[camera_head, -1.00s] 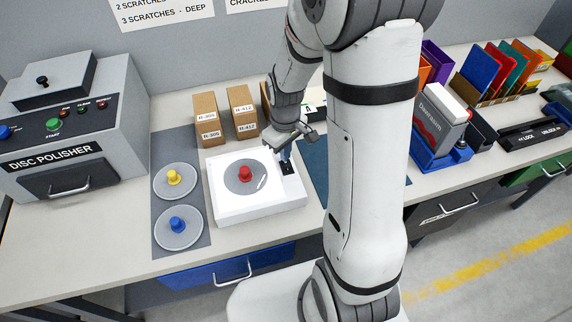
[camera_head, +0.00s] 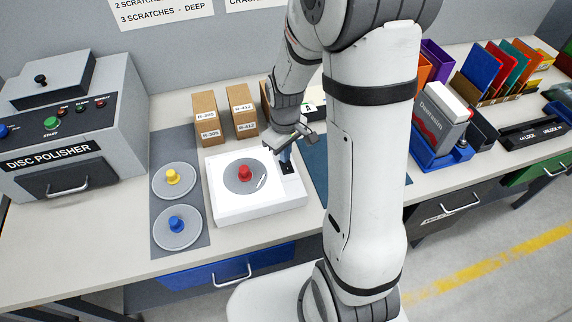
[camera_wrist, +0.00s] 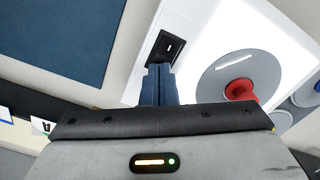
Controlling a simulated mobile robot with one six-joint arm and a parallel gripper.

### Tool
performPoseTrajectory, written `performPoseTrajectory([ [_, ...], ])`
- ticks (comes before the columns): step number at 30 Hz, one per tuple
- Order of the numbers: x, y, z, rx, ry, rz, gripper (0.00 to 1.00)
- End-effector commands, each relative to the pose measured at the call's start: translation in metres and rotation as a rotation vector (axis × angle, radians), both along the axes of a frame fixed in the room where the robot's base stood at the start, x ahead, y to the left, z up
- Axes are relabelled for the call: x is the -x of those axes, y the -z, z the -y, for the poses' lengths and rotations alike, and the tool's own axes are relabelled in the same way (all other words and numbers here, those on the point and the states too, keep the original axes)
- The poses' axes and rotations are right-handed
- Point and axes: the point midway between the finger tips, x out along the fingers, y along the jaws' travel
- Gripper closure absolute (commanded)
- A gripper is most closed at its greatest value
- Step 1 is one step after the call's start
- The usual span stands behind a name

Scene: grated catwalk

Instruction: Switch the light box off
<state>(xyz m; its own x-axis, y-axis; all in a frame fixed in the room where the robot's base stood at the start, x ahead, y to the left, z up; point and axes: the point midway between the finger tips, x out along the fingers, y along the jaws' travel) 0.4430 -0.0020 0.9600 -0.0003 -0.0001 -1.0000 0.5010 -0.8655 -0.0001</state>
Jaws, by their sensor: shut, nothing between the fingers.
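The white light box (camera_head: 262,206) sits on the bench with its top panel glowing bright white. A grey disc (camera_head: 238,185) with a red knob (camera_head: 244,173) lies on the panel. The box's black rocker switch (camera_head: 287,168) is at its right side; in the wrist view the switch (camera_wrist: 167,46) shows just beyond my fingertips. My gripper (camera_head: 284,154) is shut and empty, its blue fingers pointing down at the switch. In the wrist view the closed fingers (camera_wrist: 159,72) overlap the near edge of the switch plate; I cannot tell whether they touch it.
Discs with a yellow knob (camera_head: 173,177) and a blue knob (camera_head: 177,225) lie on a grey mat left of the box. Small cardboard boxes (camera_head: 240,112) stand behind it. A blue mat (camera_head: 314,165) lies to the right. The disc polisher (camera_head: 70,150) stands far left.

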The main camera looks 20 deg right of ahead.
Motion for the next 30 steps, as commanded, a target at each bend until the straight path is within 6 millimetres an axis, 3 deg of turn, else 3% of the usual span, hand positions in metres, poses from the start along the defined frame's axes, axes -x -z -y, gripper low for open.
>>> performPoseTrajectory([
  [18, 0.000, 0.007, 0.000, 0.000, 0.000, 0.000, 1.00],
  [30, 0.000, -0.021, 0.000, 0.000, 0.000, 0.001, 1.00],
])
